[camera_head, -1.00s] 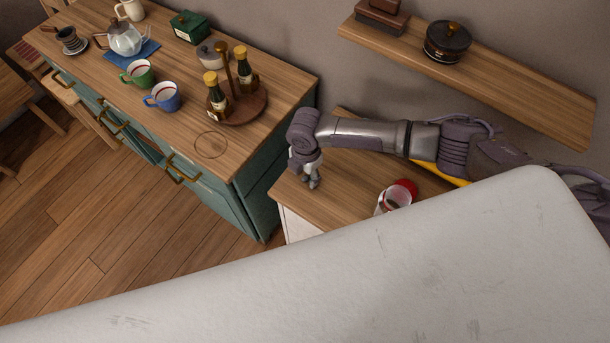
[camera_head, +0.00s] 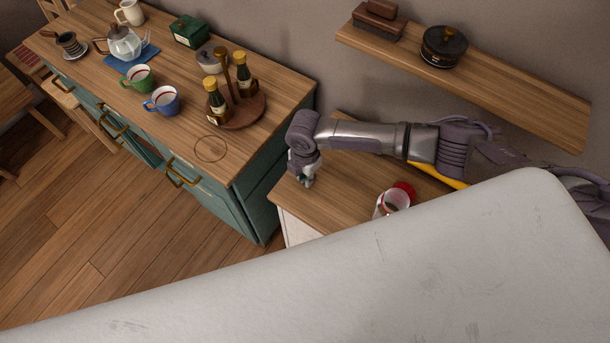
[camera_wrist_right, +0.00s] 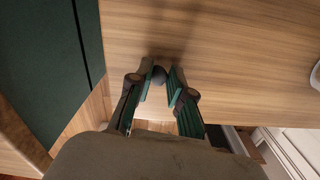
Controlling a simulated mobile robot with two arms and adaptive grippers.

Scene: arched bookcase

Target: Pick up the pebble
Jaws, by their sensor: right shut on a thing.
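The pebble (camera_wrist_right: 158,75) is a small dark grey, rounded stone, seen in the right wrist view between the fingertips. My right gripper (camera_wrist_right: 159,85) is shut on it, low over the light wooden counter top. In the head view my right gripper (camera_head: 307,182) points down near the left end of that counter. The pebble cannot be made out there, being hidden or too small. My left gripper is in neither view.
The wooden counter top (camera_head: 345,190) under my right gripper also holds a red-and-white container (camera_head: 395,200). A wall shelf (camera_head: 500,80) is above.

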